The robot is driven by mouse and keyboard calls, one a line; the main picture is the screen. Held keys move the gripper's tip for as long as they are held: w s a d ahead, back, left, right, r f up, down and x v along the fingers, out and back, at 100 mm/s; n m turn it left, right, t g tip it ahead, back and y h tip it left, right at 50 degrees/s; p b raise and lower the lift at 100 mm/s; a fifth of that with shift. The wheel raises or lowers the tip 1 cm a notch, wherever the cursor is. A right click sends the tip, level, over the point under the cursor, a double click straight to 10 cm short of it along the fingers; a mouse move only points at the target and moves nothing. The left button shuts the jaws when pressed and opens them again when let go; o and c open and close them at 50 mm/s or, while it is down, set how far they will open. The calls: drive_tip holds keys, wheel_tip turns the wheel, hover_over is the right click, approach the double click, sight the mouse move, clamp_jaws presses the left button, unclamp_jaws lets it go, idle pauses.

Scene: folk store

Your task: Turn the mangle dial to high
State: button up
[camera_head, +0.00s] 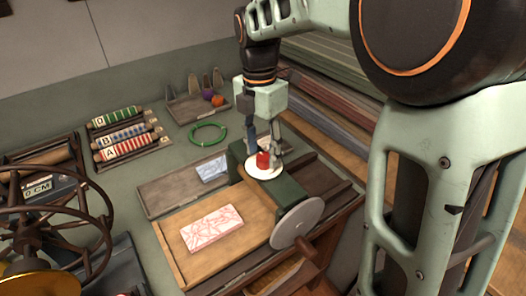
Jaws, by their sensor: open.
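The mangle (292,197) is a dark green machine with a grey hand wheel (297,222) on its near side. On its top is a white round dial plate (250,171) with a red knob (263,159) at its middle. My gripper (264,156) points down over the dial, its two fingers apart on either side of the red knob. I cannot tell whether the fingers touch the knob. The dial's markings and its setting are too small to read.
A pink-and-white patterned block (212,229) lies on the wooden board (170,252) left of the mangle. Behind are a green ring (207,142), labelled rollers (127,147) and a tray of cones (181,106). A spoked wheel (62,218) stands at the left.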

drive_tip(key=shift+f, duration=0.4)
drive_tip(key=shift+c, duration=0.4)
drive_tip(key=c, duration=1.1)
